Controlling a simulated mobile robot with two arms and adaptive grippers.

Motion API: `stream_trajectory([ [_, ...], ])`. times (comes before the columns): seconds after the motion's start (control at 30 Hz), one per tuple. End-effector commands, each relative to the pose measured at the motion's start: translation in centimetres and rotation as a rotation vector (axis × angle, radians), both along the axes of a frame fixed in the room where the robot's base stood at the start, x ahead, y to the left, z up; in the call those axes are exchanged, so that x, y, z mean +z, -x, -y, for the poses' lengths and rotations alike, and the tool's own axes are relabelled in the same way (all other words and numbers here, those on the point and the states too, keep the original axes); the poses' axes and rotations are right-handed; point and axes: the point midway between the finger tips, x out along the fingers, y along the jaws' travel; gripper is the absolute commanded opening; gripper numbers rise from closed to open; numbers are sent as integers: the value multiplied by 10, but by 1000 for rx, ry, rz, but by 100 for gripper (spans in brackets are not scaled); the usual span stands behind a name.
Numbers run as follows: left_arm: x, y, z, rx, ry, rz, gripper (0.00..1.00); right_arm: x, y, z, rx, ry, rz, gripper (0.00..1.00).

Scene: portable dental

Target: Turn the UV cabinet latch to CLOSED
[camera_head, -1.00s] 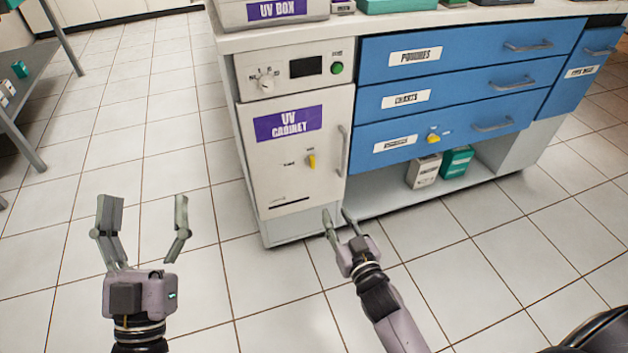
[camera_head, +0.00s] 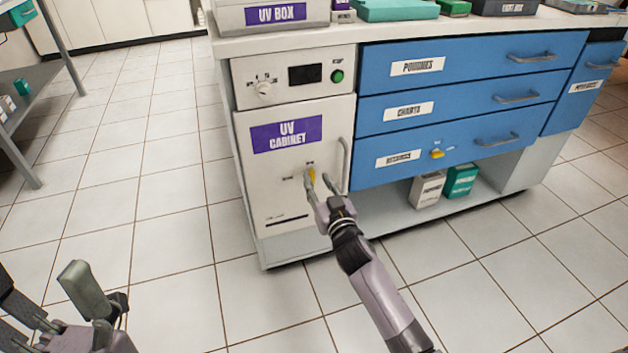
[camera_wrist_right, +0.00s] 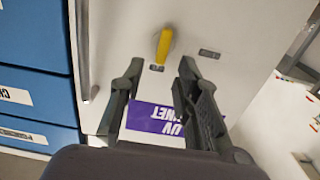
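The white UV cabinet door (camera_head: 270,190) is shut and bears a purple "UV CABINET" label (camera_head: 287,134). Its yellow latch (camera_head: 312,174) is nearly upright, with small labels beside and above it; I cannot read them. My right gripper (camera_head: 319,181) is open in front of the door, its fingertips close to the latch. In the right wrist view the latch (camera_wrist_right: 165,44) lies beyond the open, empty fingers (camera_wrist_right: 157,82), between their lines and apparently untouched. My left gripper (camera_head: 50,292) is open at the lower left, partly cut off.
The vertical door handle (camera_head: 344,165) is just right of the latch. Blue drawers (camera_head: 455,98) stand to the right, one with another yellow latch (camera_head: 437,154). A control panel (camera_head: 295,75) is above the door. Open tiled floor lies in front and left.

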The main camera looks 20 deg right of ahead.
Motion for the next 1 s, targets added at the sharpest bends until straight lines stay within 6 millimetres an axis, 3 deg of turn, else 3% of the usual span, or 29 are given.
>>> stream_trajectory([
  [0.2,-11,0,0,1,-1,-2,75,-1,-29,-1,0,1,1,30],
  [0.6,-12,-1,0,0,-1,-4,75,0,-35,-1,0,1,-1,30],
  [1.0,-12,-1,0,0,-2,-5,75,0,-35,0,-1,1,-1,3],
])
